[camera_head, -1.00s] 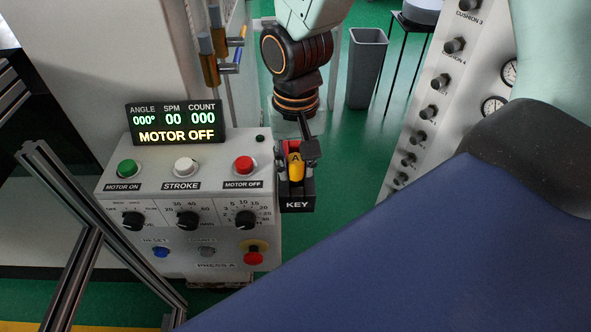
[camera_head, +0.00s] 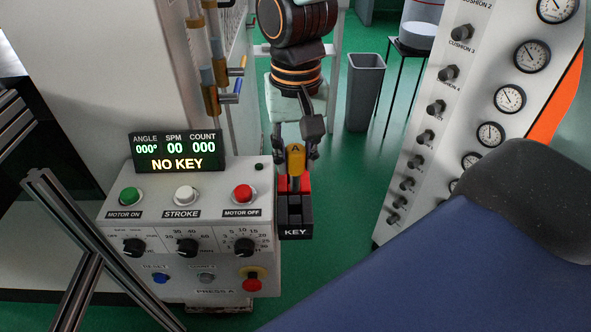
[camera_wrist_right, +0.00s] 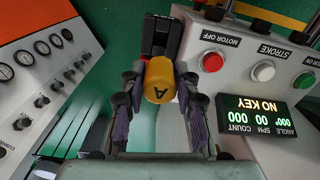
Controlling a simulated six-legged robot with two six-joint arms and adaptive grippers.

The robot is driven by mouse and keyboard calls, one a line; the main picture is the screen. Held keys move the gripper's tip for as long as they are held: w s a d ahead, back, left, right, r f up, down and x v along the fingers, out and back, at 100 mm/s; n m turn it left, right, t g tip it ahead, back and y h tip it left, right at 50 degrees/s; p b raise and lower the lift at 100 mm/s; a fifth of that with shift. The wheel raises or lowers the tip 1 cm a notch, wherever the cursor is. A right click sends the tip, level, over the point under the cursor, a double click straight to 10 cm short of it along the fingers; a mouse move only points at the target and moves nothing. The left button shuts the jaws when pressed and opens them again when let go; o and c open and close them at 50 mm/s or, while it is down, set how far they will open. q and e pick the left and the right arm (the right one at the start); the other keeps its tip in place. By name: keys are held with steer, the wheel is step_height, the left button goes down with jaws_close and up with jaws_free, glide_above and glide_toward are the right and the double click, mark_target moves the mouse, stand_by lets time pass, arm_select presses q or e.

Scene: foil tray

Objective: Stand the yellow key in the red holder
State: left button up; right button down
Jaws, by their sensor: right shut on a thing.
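The yellow key (camera_head: 296,159), marked A, is between the fingers of my right gripper (camera_head: 297,153), which is shut on it. It also shows in the right wrist view (camera_wrist_right: 159,85), with the fingers on both sides. The key is upright in the head view, just above the red holder (camera_head: 306,184). The holder sits at a black block labelled KEY on the right side of the control box. The key's lower end is partly hidden, so I cannot tell if it touches the holder. My left gripper is not in view.
The control box (camera_head: 215,215) has buttons and knobs, and its display (camera_head: 178,152) reads NO KEY. A gauge panel (camera_head: 470,110) stands at the right. A grey bin (camera_head: 363,90) stands behind. Metal rails (camera_head: 70,220) run at the left. Green floor is clear between box and panel.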

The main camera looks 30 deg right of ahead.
steer(key=shift+w+r+p, duration=0.2)
steer(key=shift+r+p, duration=0.15)
steer(key=shift+r, duration=0.45)
steer(key=shift+s+r+p, duration=0.15)
steer(key=shift+r+p, duration=0.65)
steer(key=shift+p, duration=0.1)
steer(key=shift+r+p, duration=0.45)
steer(key=shift+p, duration=0.1)
steer(key=shift+r+p, duration=0.65)
steer(key=shift+p, duration=0.05)
steer(key=shift+r+p, duration=0.55)
steer(key=shift+p, duration=0.05)
